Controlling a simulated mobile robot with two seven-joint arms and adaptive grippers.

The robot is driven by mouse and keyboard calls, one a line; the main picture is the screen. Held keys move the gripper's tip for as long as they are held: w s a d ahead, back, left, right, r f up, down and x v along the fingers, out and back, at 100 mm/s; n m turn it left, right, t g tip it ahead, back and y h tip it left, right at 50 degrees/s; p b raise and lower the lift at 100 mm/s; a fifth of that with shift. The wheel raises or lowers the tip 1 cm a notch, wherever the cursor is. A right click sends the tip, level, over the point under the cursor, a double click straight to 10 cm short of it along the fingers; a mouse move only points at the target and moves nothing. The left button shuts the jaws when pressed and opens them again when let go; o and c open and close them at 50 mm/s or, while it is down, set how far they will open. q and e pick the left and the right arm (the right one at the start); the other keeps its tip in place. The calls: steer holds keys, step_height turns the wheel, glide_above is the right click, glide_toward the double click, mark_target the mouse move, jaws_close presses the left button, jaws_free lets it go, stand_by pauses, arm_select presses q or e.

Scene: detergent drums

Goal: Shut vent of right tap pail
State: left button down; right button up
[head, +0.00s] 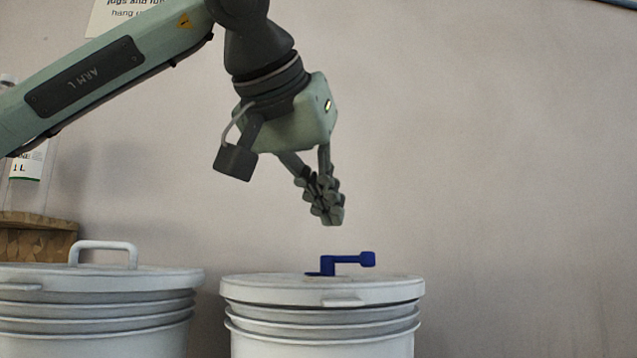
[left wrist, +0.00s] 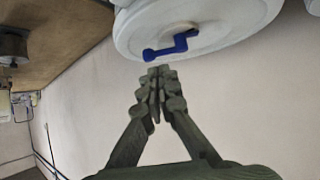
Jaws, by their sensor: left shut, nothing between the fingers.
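The right pail (head: 322,330) is white and ribbed, with a white lid (head: 290,287) on it. A blue crank-shaped vent handle (head: 345,260) stands on the lid, its arm pointing right in the head view. In the left wrist view the lid (left wrist: 225,20) is at the top and the blue handle (left wrist: 172,47) shows just beyond the fingertips. My left gripper (head: 332,216) is shut and empty, above the blue handle and apart from it. It also shows in the left wrist view (left wrist: 157,75). My right gripper is in neither view. No tap shows on the visible part of the pail.
Another white pail (head: 90,325) with a raised lid handle (head: 103,245) stands at the left. Behind it are a wooden shelf (head: 38,240) and a clear labelled container (head: 27,180). The space right of the right pail is clear against the plain wall.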

mark_target(352, 257)
arm_select(q)
steer(key=x, duration=0.6)
steer(key=shift+w, duration=0.15)
steer(key=shift+w+d+f, duration=0.2)
steer(key=shift+w+f, duration=0.15)
steer(key=shift+w, duration=0.1)
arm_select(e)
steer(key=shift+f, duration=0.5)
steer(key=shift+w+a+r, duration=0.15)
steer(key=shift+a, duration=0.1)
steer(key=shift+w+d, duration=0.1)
